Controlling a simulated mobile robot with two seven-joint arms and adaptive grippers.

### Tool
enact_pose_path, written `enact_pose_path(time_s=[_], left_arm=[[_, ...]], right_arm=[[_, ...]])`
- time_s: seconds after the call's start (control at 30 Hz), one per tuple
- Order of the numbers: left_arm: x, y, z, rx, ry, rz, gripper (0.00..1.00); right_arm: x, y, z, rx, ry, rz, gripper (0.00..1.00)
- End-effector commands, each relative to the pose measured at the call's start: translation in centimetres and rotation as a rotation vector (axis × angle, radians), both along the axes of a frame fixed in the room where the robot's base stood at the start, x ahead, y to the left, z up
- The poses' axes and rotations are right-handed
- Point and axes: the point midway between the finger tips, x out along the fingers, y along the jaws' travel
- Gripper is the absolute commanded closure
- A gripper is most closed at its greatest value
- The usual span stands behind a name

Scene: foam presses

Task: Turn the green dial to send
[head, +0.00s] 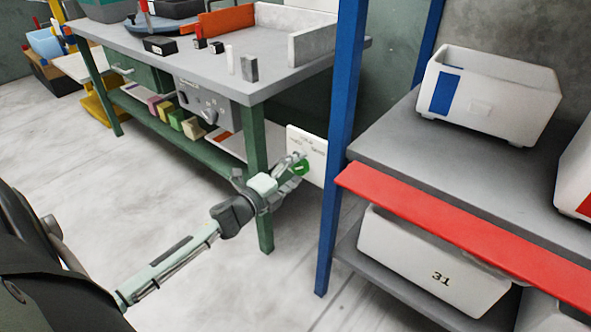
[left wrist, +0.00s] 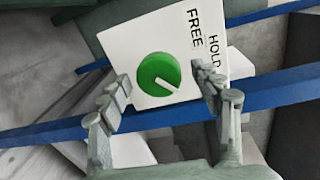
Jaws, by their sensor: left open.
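The green dial (left wrist: 152,68) is round, with a white pointer mark towards the lower right in the left wrist view. It sits on a white panel (left wrist: 120,35) with the words FREE and HOLD; no SEND label is readable. In the head view the dial (head: 301,168) shows on the white panel (head: 316,150) between the workbench and the blue post. My left gripper (left wrist: 165,80) is open, with one finger on each side of the dial in the left wrist view. Contact cannot be told. In the head view the left gripper (head: 288,172) partly covers the dial. My right gripper is not in view.
A blue shelf post (head: 339,130) stands just right of the panel. The shelf with a red front edge (head: 460,230) and white bins (head: 490,100) is at the right. The green-legged workbench (head: 250,85) stands behind and left. The floor (head: 180,210) around my arm is clear.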

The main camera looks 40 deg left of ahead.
Motion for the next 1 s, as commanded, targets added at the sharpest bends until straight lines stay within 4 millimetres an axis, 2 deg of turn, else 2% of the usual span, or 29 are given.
enact_pose_path(time_s=[0.17,0.27,0.7,0.83,1.0], left_arm=[[-0.2,0.0,0.0,-0.001,0.000,0.000,0.35],[-1.1,0.1,0.0,-0.002,0.002,0.000,0.35],[-9.7,0.6,0.7,-0.001,0.003,0.001,0.35],[-11.2,0.7,0.9,-0.002,0.001,0.000,0.35],[-12.0,0.8,1.0,0.000,0.000,0.001,0.35]], right_arm=[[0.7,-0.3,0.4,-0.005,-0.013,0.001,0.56],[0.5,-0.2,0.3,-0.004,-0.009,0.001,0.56],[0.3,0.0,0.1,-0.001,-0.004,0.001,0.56],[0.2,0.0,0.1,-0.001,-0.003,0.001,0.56],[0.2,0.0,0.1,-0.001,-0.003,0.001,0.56]])
